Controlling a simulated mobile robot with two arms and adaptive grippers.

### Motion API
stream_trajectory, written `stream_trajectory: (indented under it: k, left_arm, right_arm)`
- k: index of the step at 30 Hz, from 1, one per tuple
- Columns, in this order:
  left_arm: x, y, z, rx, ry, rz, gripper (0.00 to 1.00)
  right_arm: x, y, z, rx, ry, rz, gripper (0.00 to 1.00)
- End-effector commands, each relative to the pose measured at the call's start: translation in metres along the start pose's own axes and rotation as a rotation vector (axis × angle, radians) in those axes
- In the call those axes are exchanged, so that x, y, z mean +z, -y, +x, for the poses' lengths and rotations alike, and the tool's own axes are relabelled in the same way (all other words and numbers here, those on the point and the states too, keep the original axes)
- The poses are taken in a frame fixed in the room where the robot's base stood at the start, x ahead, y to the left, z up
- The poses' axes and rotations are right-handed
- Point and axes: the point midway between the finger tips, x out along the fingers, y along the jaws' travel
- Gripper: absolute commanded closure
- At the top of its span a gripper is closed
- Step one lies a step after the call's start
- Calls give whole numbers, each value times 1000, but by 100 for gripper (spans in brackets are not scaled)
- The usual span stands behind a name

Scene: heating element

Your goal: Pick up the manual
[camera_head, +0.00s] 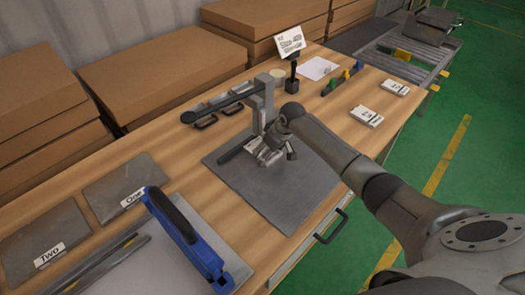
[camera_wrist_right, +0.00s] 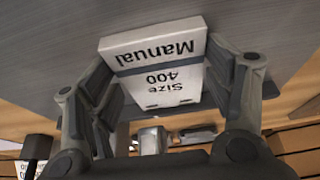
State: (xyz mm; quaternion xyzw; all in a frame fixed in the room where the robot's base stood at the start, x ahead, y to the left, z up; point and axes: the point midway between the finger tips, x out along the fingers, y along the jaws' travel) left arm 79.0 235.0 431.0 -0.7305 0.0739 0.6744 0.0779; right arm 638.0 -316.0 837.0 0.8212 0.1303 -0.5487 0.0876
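A white booklet marked "Size 400 Manual" (camera_wrist_right: 155,58) sits between the fingers of my right gripper (camera_wrist_right: 160,70) in the right wrist view. In the head view my right gripper (camera_head: 268,150) is over the dark grey mat, beside a grey upright post, and only a small pale part of the manual shows there. Two more white booklets, a nearer one (camera_head: 366,116) and a farther one (camera_head: 395,88), lie on the table to the right. My left gripper is not in view.
The grey mat (camera_head: 300,190) lies at the table's middle, with the grey post (camera_head: 264,105) at its back edge. A sign (camera_head: 290,41) reads "Size 400 Manual". A blue tool (camera_head: 185,235) and plates are at left. Cardboard boxes (camera_head: 160,65) line the back.

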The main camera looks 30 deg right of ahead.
Motion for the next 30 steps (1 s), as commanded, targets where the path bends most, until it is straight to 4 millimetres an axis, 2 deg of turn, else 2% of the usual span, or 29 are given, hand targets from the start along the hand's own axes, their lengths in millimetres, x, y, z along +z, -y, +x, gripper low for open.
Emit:
stream_trajectory:
  k: [1,6,19,23,30]
  left_arm:
    - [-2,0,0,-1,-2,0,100]
    - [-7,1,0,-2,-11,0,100]
    - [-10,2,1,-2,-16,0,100]
    - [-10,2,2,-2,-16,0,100]
    - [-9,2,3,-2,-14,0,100]
  right_arm:
    - [0,0,0,0,0,0,38]
    - [0,0,0,0,0,0,58]
    - [3,-1,-8,0,-2,0,58]
    - [8,-1,-19,1,-2,-1,58]
    - [32,-1,-46,1,1,-2,58]
